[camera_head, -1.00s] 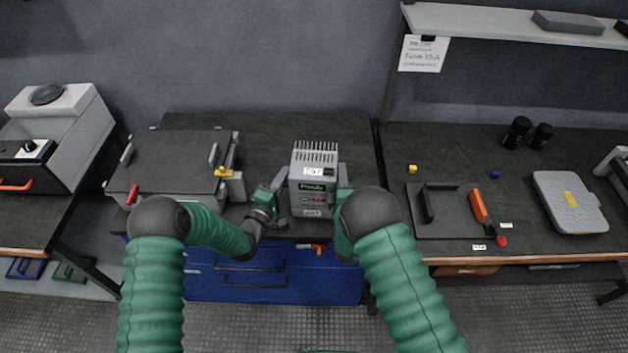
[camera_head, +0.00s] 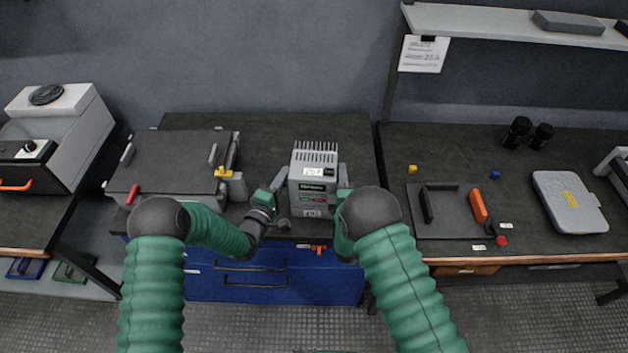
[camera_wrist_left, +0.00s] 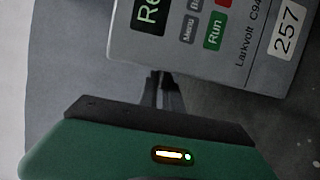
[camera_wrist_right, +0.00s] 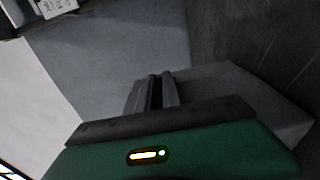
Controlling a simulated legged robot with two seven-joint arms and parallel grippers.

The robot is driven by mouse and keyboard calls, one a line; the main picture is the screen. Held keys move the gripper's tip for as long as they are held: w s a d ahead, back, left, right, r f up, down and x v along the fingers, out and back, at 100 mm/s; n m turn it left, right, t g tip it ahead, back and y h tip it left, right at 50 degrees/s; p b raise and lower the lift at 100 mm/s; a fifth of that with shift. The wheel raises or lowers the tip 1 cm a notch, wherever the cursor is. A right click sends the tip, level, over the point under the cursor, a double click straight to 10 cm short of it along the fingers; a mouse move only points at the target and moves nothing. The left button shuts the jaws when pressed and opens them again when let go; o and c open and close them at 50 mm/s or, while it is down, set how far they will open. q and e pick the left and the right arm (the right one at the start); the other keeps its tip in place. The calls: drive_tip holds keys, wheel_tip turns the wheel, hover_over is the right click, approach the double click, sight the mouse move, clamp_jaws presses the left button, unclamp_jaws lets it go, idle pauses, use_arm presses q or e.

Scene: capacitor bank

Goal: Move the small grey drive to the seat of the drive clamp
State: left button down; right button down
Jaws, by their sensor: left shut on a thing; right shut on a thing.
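The small grey drive (camera_head: 316,190) stands upright near the front edge of the middle bench, vents up, label and buttons facing me. I cannot tell if its base touches the bench. My left gripper (camera_head: 282,190) is shut on its left side, and the left wrist view shows the panel (camera_wrist_left: 215,30) close to the fingers. My right gripper (camera_head: 343,178) is shut on its right side; its wrist view shows fingers against plain grey surfaces. The fingertip contacts are partly hidden. The drive clamp (camera_head: 448,229), a dark plate with black stops and an orange lever (camera_head: 478,206), lies empty on the right bench.
A grey box with a dark lid (camera_head: 175,160) stands left of the drive. A grey case (camera_head: 569,201), a yellow block (camera_head: 412,169), a blue block (camera_head: 495,174) and a red button (camera_head: 502,241) surround the clamp. A seam separates the benches. A shelf (camera_head: 500,20) hangs above the right bench.

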wheel_tip(320, 180, up, 5)
drive_tip(key=p, duration=0.4)
drive_tip(key=shift+d+r+p, duration=0.1)
drive_tip(key=shift+p, duration=0.25)
drive_tip(key=shift+w, duration=0.15)
